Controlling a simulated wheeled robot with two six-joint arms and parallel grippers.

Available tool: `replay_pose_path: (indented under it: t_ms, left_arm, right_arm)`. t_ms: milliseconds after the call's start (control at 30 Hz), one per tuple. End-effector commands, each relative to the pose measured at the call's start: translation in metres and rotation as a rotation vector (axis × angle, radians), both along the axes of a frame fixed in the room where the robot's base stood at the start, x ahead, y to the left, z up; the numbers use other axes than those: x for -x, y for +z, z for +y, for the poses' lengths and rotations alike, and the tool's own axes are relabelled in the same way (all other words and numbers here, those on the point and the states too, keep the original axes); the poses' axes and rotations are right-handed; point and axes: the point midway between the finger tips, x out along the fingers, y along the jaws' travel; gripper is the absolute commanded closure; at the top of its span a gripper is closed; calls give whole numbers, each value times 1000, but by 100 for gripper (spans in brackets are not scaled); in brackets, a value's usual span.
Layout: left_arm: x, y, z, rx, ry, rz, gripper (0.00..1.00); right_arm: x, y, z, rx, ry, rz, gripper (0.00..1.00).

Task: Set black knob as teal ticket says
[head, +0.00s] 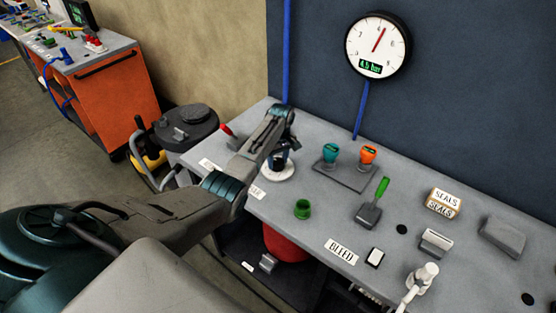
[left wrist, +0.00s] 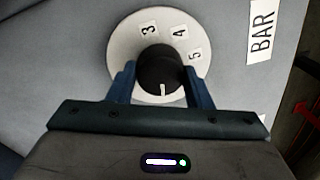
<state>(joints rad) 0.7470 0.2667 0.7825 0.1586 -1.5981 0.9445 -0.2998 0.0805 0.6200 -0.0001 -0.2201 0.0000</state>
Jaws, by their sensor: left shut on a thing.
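The black knob (left wrist: 160,68) sits on a round white dial (left wrist: 124,44) marked 3, 4 and 5 in the left wrist view. Its white mark points to the bottom of that picture, away from those numbers. My left gripper (left wrist: 160,82) is shut on the knob, one finger on each side. In the head view my left gripper (head: 279,152) reaches down over the dial (head: 279,174) and partly hides the knob. A wall gauge (head: 377,46) has a red needle and a green readout that looks like 4.5 bar. I cannot make out a teal ticket. My right gripper is not in view.
A teal piece (head: 330,152) and an orange piece (head: 368,154) stand on a grey plate right of the dial.

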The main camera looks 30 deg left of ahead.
Motion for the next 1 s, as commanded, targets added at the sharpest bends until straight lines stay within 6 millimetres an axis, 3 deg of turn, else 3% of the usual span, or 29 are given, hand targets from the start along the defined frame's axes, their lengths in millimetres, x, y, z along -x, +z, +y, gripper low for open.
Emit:
replay_pose_path:
  t_ms: [400, 900, 933, 1000]
  left_arm:
    - [-1, 2, 1, -1, 163, -3, 77]
    - [-1, 2, 1, -1, 180, -4, 77]
    - [-1, 2, 1, -1, 180, -4, 51]
    - [-1, 2, 1, -1, 180, -4, 37]
  right_arm:
    - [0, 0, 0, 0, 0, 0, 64]
    - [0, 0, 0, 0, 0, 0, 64]
    - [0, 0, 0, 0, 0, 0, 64]
    - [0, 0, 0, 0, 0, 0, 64]
